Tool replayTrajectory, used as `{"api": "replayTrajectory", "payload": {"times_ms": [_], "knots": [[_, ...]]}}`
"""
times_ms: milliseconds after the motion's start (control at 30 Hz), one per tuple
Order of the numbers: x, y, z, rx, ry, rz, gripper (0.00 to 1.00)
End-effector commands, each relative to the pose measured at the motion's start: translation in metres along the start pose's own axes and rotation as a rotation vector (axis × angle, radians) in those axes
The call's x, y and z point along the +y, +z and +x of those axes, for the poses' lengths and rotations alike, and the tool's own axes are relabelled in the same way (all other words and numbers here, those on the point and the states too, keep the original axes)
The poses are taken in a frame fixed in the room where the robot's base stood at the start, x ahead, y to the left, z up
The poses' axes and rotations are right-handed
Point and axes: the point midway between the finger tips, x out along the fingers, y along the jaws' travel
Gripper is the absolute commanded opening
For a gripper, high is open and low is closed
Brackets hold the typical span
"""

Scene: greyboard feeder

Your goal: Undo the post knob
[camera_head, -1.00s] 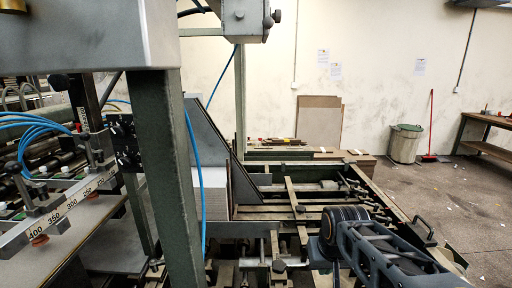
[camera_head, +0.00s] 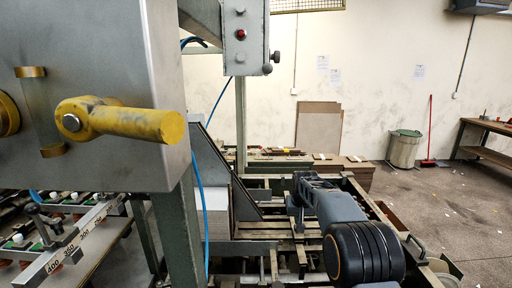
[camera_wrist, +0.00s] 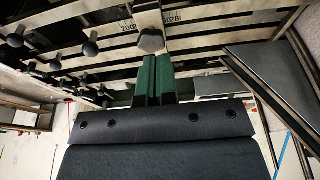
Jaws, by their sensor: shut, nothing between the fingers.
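A grey, faceted knob (camera_wrist: 151,40) sits at the top middle of the wrist view, on a pale upright strip with numbers. I cannot tell for certain that it is the post knob. My gripper (camera_wrist: 157,62) shows there with its green fingers together and empty. Their tips appear just below the knob in the picture; whether they touch it I cannot tell. In the head view a black knob (camera_head: 275,56) sticks out from the right side of the grey control box. My arm reaches over the feeder bed, and its fingers are hidden there.
Several dark ball knobs (camera_wrist: 90,46) stand on bars at the left of the wrist view. A slanted dark plate (camera_wrist: 270,80) lies at the right. In the head view a large grey housing (camera_head: 110,60) with a yellow handle (camera_head: 120,120) stands at the left. Open floor lies at the right.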

Motion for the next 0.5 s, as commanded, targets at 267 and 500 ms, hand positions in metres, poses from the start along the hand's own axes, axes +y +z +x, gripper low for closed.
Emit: {"api": "replayTrajectory", "payload": {"times_ms": [267,500], "knots": [[0.0,0.009,0.033,-0.002,0.0,0.0,0.0],[0.0,0.015,0.055,-0.001,0.0,0.0,0.0]]}}
